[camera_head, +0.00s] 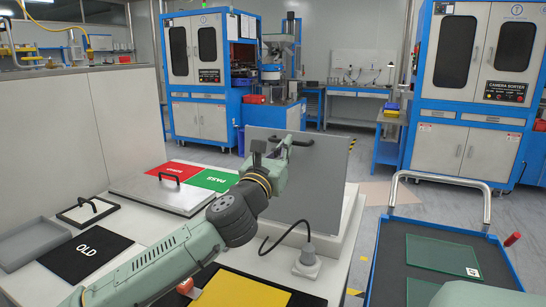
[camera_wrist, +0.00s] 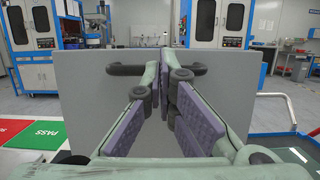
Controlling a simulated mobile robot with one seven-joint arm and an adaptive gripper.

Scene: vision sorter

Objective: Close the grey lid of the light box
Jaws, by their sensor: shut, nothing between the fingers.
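The grey lid (camera_head: 318,185) of the light box stands raised, nearly upright, on the white light box (camera_head: 343,235), whose top is mostly hidden by my arm and the lid. In the wrist view the lid (camera_wrist: 85,95) fills the middle, with a black bar handle (camera_wrist: 120,70) near its upper edge. My gripper (camera_wrist: 160,60) is shut and empty, its fingertips in front of the handle's middle. I cannot tell whether they touch it. In the head view my gripper (camera_head: 283,150) is at the lid's upper left, partly hidden by my wrist.
Left of the lid lie red (camera_head: 172,171) and green (camera_head: 212,180) mats, a metal plate with a handle (camera_head: 160,196), a black OLD mat (camera_head: 85,256) and a grey tray (camera_head: 30,244). A trolley with glass (camera_head: 440,256) stands right.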

